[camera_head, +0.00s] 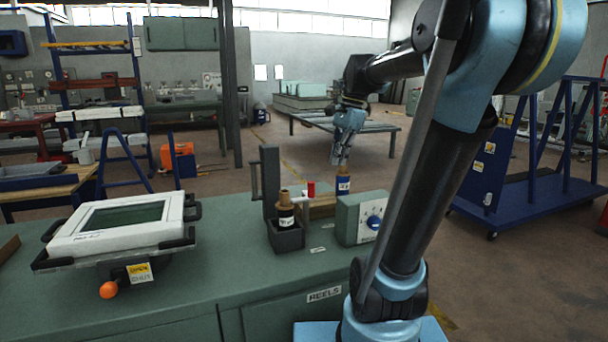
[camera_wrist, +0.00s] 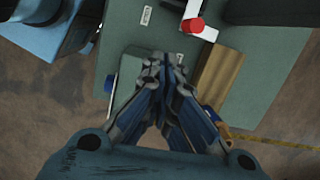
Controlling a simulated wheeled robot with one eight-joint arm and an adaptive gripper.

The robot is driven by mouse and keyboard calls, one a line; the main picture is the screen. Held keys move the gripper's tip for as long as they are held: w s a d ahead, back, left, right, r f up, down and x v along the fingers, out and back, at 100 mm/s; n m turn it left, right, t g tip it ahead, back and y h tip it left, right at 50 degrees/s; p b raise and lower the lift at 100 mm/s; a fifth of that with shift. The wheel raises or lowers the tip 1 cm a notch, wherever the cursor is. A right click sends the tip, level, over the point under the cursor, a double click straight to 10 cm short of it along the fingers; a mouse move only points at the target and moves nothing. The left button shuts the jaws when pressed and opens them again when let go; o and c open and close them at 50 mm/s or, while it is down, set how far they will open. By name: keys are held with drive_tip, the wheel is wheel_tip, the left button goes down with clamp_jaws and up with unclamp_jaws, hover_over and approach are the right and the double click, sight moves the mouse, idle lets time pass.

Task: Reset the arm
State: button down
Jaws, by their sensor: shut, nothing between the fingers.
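My gripper (camera_head: 343,152) is shut and empty in the head view. It hangs pointing down at the far side of the green workbench (camera_head: 200,285), in line with a blue reel with a brown top (camera_head: 342,184). In the wrist view my gripper (camera_wrist: 163,62) has its fingers together, above the bench's edge. Part of the blue reel (camera_wrist: 211,117) shows there to the right of the fingers, partly hidden by them. I cannot tell how far above the bench the fingertips are.
The bench holds a white framed screen (camera_head: 120,226), an orange ball (camera_head: 109,290), a dark holder (camera_head: 287,236) with a second reel (camera_head: 285,213), a red-capped part (camera_head: 311,189) and a green box with a blue dial (camera_head: 362,218). A blue trolley (camera_head: 530,190) stands right.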

drive_tip(key=s+d+f+n+t+h, duration=0.1)
drive_tip(key=s+d+f+n, duration=0.1)
drive_tip(key=s+f+n, duration=0.4)
drive_tip(key=s+d+f+n+t+h, duration=0.1)
drive_tip(key=s+d+f+n, duration=0.2)
drive_tip(key=s+f+n, duration=0.4)
drive_tip(key=s+f, duration=0.4)
drive_tip(key=f, duration=0.6)
drive_tip(key=shift+s+d+f+n, duration=0.3)
drive_tip(key=shift+s+d+f, duration=0.05)
drive_tip(key=shift+f, duration=0.05)
